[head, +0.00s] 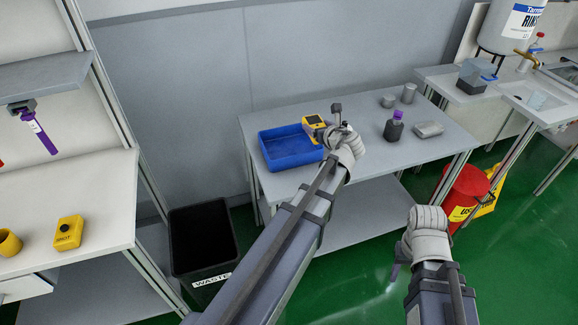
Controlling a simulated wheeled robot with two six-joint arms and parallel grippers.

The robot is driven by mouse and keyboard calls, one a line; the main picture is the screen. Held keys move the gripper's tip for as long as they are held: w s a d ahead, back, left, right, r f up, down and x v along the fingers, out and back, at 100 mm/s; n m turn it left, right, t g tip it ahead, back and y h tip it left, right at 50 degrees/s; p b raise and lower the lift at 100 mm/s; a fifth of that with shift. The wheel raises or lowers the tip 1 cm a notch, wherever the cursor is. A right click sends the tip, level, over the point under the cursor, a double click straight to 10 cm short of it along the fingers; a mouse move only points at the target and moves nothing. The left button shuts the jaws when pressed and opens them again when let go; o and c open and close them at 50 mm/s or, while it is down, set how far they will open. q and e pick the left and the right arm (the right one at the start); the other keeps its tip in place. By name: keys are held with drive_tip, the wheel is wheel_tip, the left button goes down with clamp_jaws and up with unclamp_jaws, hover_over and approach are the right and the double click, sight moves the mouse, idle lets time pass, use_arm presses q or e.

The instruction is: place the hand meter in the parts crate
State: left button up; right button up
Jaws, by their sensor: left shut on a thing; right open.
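The hand meter (314,122) is yellow with a dark screen. My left gripper (336,120) is shut on it at the right edge of the blue parts crate (264,150). In this view the meter overlaps the crate's far right corner; I cannot tell whether it touches the rim. The crate stands on the left end of the grey table and its visible inside looks empty. My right gripper (398,270) is open, low at the front right, away from the table; its fingers are mostly hidden behind its wrist.
A dark bottle with a purple cap (394,126), a grey block (428,129) and two grey cylinders (408,93) stand to the right on the table. A black waste bin (203,240) is on the floor at left. A red bin (464,190) stands by the table's right end.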

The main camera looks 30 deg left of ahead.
use_arm(q)
wheel_tip(320, 180, down, 3)
drive_tip(key=shift+b, duration=0.75)
drive_tip(key=shift+a, duration=0.35)
hover_over(291, 152)
wheel_tip(291, 152, down, 9)
drive_tip(key=b, duration=0.9)
drive_tip(key=shift+a+f, duration=0.1)
use_arm(e)
wheel_tip(291, 152, down, 12)
drive_tip(key=shift+f, duration=0.2)
use_arm(q)
drive_tip(key=shift+f+b, duration=0.2)
drive_tip(key=shift+b, duration=0.15)
drive_tip(key=o, duration=1.5)
drive_tip(key=shift+r, duration=0.15)
